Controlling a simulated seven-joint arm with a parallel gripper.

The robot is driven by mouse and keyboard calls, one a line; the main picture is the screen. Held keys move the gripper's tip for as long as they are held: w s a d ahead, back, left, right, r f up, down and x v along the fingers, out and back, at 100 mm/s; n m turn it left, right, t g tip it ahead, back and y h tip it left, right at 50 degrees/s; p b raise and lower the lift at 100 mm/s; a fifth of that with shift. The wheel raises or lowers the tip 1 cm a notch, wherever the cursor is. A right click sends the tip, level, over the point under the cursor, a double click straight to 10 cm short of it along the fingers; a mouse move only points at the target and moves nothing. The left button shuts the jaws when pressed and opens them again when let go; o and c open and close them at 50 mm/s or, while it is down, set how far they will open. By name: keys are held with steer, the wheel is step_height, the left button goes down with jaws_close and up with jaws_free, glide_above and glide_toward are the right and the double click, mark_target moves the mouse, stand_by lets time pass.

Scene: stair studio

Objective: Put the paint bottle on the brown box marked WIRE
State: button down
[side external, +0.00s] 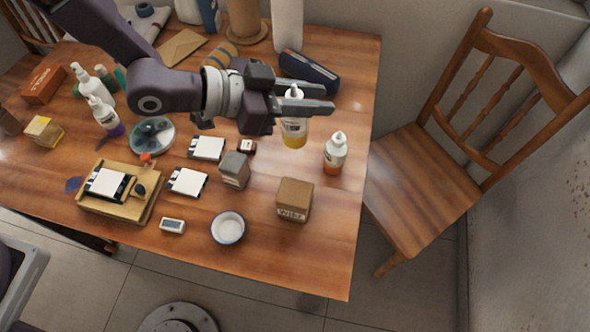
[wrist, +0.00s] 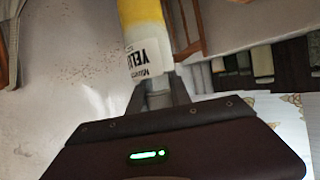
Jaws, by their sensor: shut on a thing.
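My gripper (side external: 303,104) is shut on a paint bottle (side external: 295,133) with a white nozzle and yellow paint showing through its lower part. In the side external view it holds the bottle upright above the right part of the table. In the wrist view the bottle (wrist: 144,38) shows a yellow band and a label reading "YELL", the rest cut off. The brown box marked WIRE (side external: 294,200) stands on the table nearer the front than the gripper, its flat top bare. A second bottle with orange contents (side external: 335,154) stands on the table behind and right of the box.
A grey box (side external: 234,170) and a white bowl (side external: 228,228) stand left of the brown box. A dark blue case (side external: 310,73) lies behind the gripper. The table (side external: 305,262) is clear in front of the brown box. A wooden chair (side external: 425,180) stands at right.

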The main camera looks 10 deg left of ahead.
steer(key=s+d+r+m+g, duration=0.2)
steer(key=s+r, duration=0.1)
steer(key=s, duration=0.4)
steer(key=shift+h, duration=0.4)
steer(key=f, duration=0.9)
steer(key=shift+s+f, duration=0.25)
steer(key=shift+s, duration=0.05)
steer(key=shift+f, duration=0.1)
steer(key=c, duration=1.2)
jaws_free()
steer(key=v, duration=1.2)
steer(key=shift+s, duration=0.1)
